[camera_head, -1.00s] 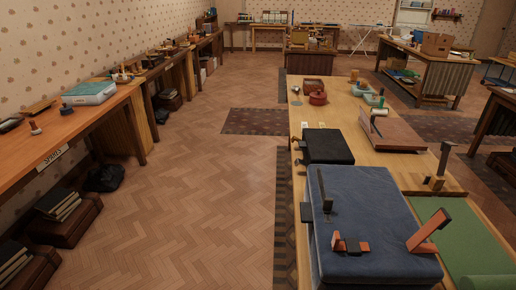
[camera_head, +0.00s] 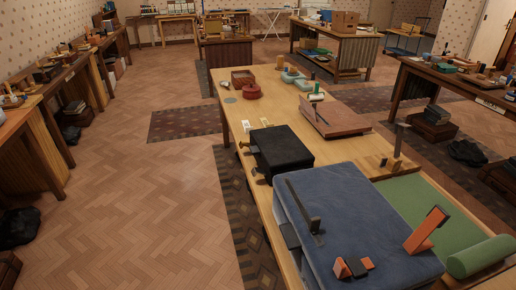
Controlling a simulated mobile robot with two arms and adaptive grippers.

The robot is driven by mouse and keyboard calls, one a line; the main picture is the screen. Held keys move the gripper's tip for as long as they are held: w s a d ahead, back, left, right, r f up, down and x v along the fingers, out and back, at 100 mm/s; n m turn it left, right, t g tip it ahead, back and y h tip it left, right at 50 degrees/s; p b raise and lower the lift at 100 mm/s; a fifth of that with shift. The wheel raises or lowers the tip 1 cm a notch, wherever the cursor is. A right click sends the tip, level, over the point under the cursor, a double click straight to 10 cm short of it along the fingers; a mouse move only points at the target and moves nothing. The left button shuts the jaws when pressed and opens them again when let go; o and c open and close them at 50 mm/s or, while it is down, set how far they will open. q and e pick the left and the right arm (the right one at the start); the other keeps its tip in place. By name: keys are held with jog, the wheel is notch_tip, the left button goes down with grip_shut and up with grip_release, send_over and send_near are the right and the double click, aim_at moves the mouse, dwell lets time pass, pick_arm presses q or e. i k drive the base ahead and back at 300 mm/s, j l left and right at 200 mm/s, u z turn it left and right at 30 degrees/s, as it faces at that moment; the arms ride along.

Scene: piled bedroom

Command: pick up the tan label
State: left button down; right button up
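I cannot make out a tan label for certain. Two small pale pieces lie on the long wooden table (camera_head: 234,108), just beyond the black box: a whitish piece (camera_head: 247,126) and a more yellowish piece (camera_head: 265,122). They are too small to tell whether either is the label. A pale strip (camera_head: 490,104) is on the front edge of the table at the right. Neither of my grippers shows in this view, and no arm reaches into it.
A blue cloth-covered block (camera_head: 365,215) with orange and black pieces (camera_head: 425,231) on top fills the near table end. A black box (camera_head: 283,150), a pinkish board (camera_head: 334,119) and a green roll (camera_head: 480,256) are also there. The floor (camera_head: 150,200) at left is open.

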aim_at(264, 121)
jog(key=i+j+z, duration=0.25)
jog(key=j, duration=0.4)
jog(key=i+j+z, duration=0.15)
jog(key=i+j, duration=0.15)
jog(key=i+j+z, duration=0.15)
jog(key=j, duration=0.25)
jog(key=i+j+z, duration=0.15)
jog(key=j, duration=0.25)
jog(key=j+z, duration=0.1)
jog(key=j, duration=0.25)
jog(key=i, duration=0.1)
